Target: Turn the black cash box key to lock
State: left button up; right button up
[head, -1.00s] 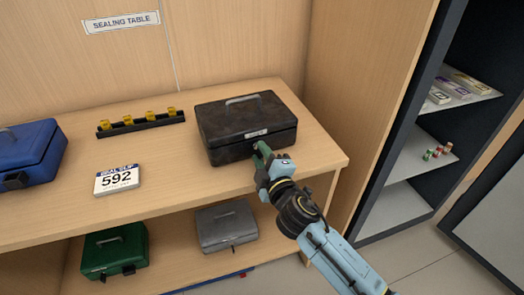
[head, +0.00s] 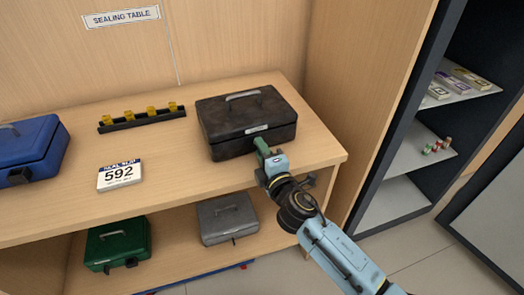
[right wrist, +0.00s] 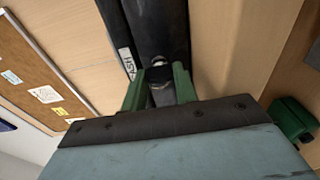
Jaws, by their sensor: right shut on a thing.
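The black cash box (head: 228,118) stands shut on the wooden table, with a grey handle on its lid and a white label on its front. My right gripper (head: 262,150) is at the lower middle of the box's front. In the right wrist view its green fingers (right wrist: 160,92) are shut on a small dark piece, the key (right wrist: 162,94), in front of the box front (right wrist: 155,25). The fingers hide most of the key, so its angle is hard to read. My left gripper is not in view.
Green (head: 117,243) and grey (head: 227,218) boxes sit on the shelf below. A dark cabinet (head: 405,160) stands at the right.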

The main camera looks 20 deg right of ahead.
jog(key=o, duration=1)
jog(key=shift+s, duration=0.55)
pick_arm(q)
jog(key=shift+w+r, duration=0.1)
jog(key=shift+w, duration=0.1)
pick_arm(e)
jog(key=s, duration=0.4)
jog(key=s+d, duration=0.1)
jog(key=s, duration=0.7)
jog(key=shift+s+d, duration=0.1)
jog(key=shift+d, duration=0.1)
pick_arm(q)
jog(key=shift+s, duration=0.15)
